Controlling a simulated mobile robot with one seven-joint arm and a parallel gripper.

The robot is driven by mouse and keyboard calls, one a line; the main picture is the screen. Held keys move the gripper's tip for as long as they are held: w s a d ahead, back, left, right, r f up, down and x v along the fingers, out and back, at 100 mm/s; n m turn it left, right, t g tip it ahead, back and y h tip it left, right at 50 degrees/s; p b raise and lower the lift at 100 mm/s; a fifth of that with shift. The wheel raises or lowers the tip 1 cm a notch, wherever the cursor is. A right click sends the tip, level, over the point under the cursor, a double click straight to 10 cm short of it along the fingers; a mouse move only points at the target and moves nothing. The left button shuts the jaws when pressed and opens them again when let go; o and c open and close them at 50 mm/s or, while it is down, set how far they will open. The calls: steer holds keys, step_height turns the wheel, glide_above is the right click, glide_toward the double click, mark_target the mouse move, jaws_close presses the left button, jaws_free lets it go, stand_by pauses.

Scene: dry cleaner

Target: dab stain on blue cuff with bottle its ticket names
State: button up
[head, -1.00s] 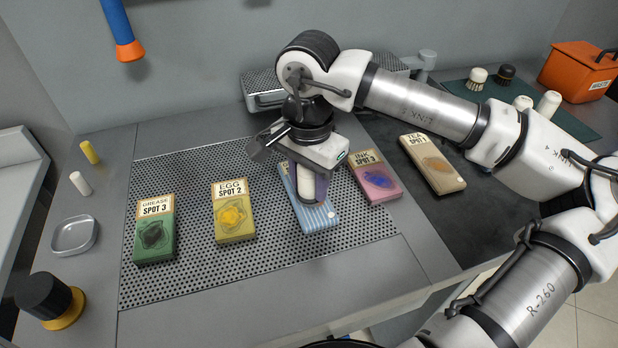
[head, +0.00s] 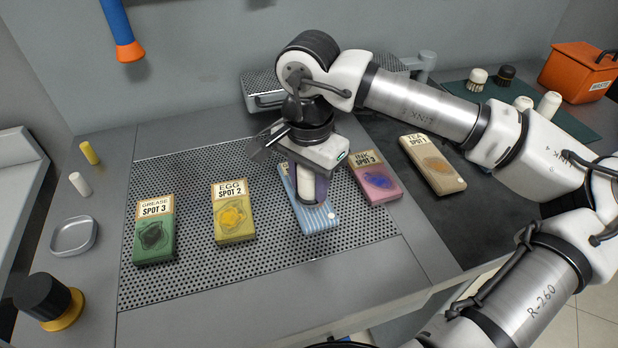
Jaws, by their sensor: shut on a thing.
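The blue cuff (head: 316,219) is a blue-and-white striped block lying on the perforated board. Its ticket (head: 284,170) is mostly covered by my gripper, so its words cannot be read.
Green grease (head: 155,235), yellow egg (head: 234,215) and pink ink (head: 378,181) blocks flank the cuff on the perforated board (head: 200,285). A tan tea block (head: 433,165) lies on the dark surface. Brushes and white bottles (head: 548,104) stand on a green mat near an orange waste bin (head: 578,72).

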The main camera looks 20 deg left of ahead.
steer(key=shift+r+p, duration=1.85)
steer(key=shift+r, duration=1.65)
steer(key=shift+s+f, duration=0.1)
